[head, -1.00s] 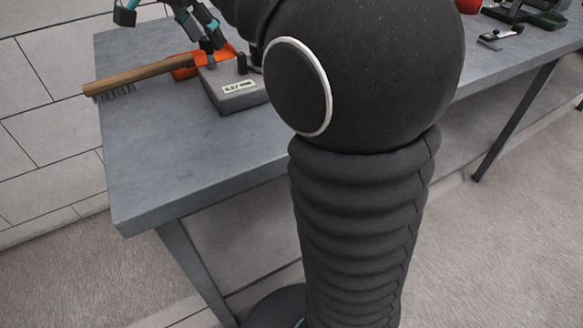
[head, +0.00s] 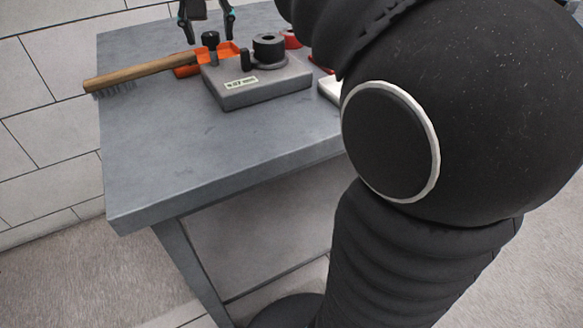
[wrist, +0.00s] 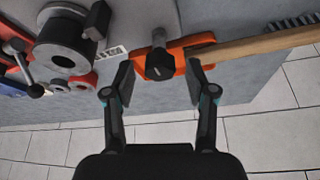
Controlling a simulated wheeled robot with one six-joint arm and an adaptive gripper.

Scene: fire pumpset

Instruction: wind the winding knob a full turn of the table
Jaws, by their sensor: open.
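The winding knob appears to be the small dark knob on a short post (head: 210,39) at the left end of a grey box (head: 262,88) on the table (head: 160,150). In the wrist view the knob (wrist: 159,65) lies between and just beyond my fingertips. A larger black cylinder (head: 268,47) and a short dark peg (head: 245,60) also stand on the box. My gripper (head: 208,31) is open and points down over the knob, one finger on each side, with no clear contact. It also shows in the wrist view (wrist: 160,80).
A wooden-handled wire brush (head: 135,75) and an orange object (head: 186,70) lie close to the left of the box. A red round part (head: 291,39) is behind it. The table's front left is clear. My arm hides the right part.

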